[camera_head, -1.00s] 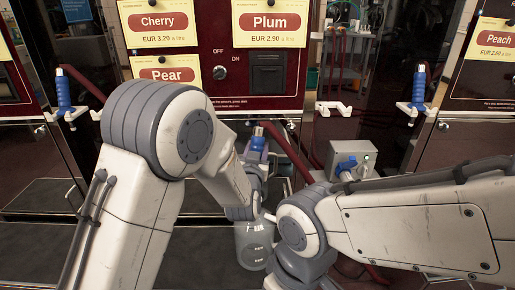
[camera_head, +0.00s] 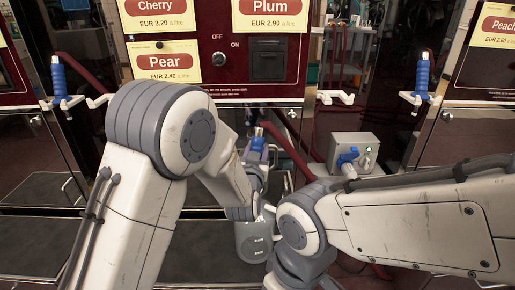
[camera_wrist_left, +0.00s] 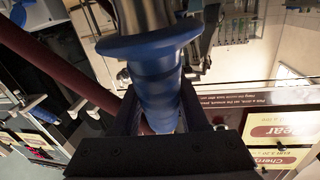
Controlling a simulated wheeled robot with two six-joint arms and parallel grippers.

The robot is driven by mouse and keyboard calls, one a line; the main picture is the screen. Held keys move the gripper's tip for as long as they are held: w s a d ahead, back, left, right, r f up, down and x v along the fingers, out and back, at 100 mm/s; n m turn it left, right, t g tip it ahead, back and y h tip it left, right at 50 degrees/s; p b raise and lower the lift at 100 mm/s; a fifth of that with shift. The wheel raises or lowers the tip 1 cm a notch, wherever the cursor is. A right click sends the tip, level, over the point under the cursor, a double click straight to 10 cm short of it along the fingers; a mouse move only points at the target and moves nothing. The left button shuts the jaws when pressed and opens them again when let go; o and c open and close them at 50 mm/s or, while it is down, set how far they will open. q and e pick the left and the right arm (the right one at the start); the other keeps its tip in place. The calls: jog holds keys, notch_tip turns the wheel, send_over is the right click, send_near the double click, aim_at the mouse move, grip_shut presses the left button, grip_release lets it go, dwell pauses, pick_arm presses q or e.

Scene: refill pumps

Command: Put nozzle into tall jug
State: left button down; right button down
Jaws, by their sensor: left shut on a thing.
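A blue nozzle (camera_head: 257,145) stands roughly upright in my left gripper (camera_head: 254,163), in front of the dispenser below the Plum sign. In the left wrist view the blue nozzle (camera_wrist_left: 155,70), with its wide collar, sits between the dark fingers of my left gripper (camera_wrist_left: 158,112), which is shut on it. A dark red hose (camera_wrist_left: 60,65) passes beside it. My right arm crosses from the right, and its gripper is not in view. I cannot make out a tall jug in either view.
Other blue nozzles hang in white holders at the left (camera_head: 59,80) and right (camera_head: 421,78). A grey box (camera_head: 353,145) with a blue fitting stands right of my left gripper. The dispenser panel (camera_head: 215,90) and its glossy lower front lie close ahead.

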pick_arm(q)
jog(key=shift+f+b, duration=1.1)
jog(key=shift+f, duration=0.3)
jog(key=shift+c, duration=1.8)
grip_release()
